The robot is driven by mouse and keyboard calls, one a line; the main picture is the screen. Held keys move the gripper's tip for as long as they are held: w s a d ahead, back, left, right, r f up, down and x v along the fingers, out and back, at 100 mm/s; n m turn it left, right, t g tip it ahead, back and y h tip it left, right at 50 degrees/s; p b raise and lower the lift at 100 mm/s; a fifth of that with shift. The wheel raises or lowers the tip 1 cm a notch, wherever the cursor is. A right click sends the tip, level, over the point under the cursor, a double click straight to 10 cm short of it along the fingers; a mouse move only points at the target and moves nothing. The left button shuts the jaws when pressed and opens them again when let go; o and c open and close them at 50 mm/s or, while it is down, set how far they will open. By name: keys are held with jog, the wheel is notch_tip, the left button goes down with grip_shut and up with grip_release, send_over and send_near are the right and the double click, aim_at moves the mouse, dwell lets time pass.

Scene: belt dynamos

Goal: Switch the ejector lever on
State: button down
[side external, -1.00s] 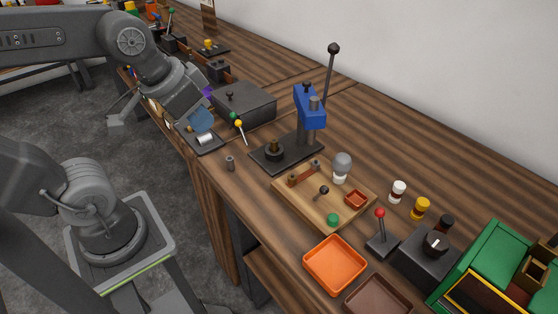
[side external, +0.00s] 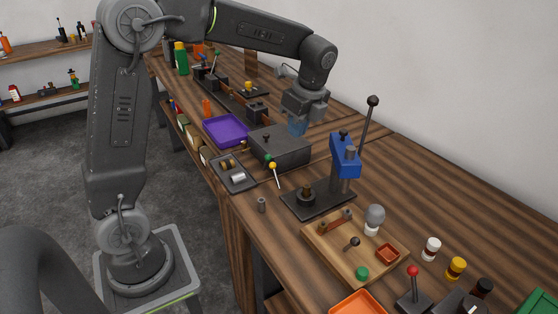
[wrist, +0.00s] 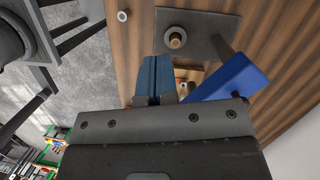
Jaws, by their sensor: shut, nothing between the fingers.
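No label marks the ejector lever, so I cannot tell which lever it is. A lever with a red knob (side external: 413,271) stands on a dark base at the lower right. The blue press (side external: 345,157) has a long black-knobbed handle (side external: 372,101). My gripper (side external: 298,127) is shut and empty, behind the box and left of the press. Its blue fingers (wrist: 156,78) are together in the wrist view.
The press's dark base (wrist: 215,35) and blue head (wrist: 231,82) are close in the wrist view. A purple tray (side external: 227,130) lies left of the box. A wooden board (side external: 330,258) with small parts and several bottles are in front right.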

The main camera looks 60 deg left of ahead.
jog(key=w+f+m, duration=0.1)
send_near(273, 163)
jog(key=d+f, duration=0.3)
jog(key=f, duration=0.3)
jog(key=shift+s+a+f, duration=0.1)
jog(key=shift+a+f, duration=0.3)
jog(key=shift+a, duration=0.4)
jog(key=shift+s+a+f, duration=0.1)
jog(key=shift+a+f, duration=0.35)
jog(key=shift+a, duration=0.35)
jog(key=shift+a, duration=0.1)
jog(key=shift+s+a+f, duration=0.1)
jog(key=shift+a+f, duration=0.1)
jog(key=shift+a, duration=0.25)
jog(key=shift+a+f, duration=0.25)
jog(key=shift+a, duration=0.2)
jog(key=shift+f, duration=0.1)
jog(key=shift+s+d, duration=0.1)
